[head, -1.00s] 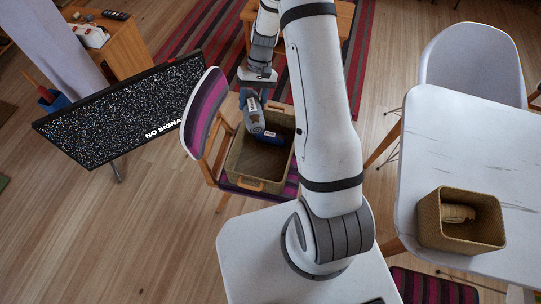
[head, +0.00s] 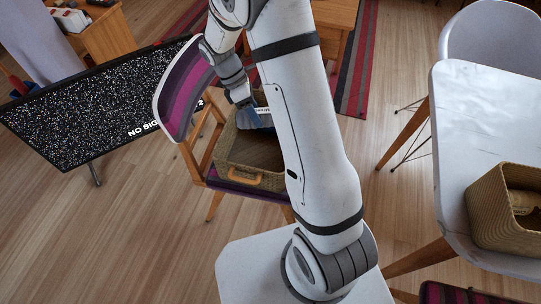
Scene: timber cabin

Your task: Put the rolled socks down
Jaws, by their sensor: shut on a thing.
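My gripper (head: 243,103) points down at the mouth of a woven basket (head: 236,166) on a striped chair. It is shut on a small blue thing with a white marking (head: 252,118), which I take to be the rolled socks. The bundle is at the basket's far side, at about rim height. My arm hides the basket's right side, and I cannot tell whether the bundle touches the basket. The visible inside of the basket is dark, with nothing else clear in it.
The chair's striped backrest (head: 186,88) rises close to my gripper's left. A screen (head: 90,110) stands farther left. At right, a white table (head: 490,110) holds another woven basket (head: 490,215) with a beige thing in it. Bare floor lies at lower left.

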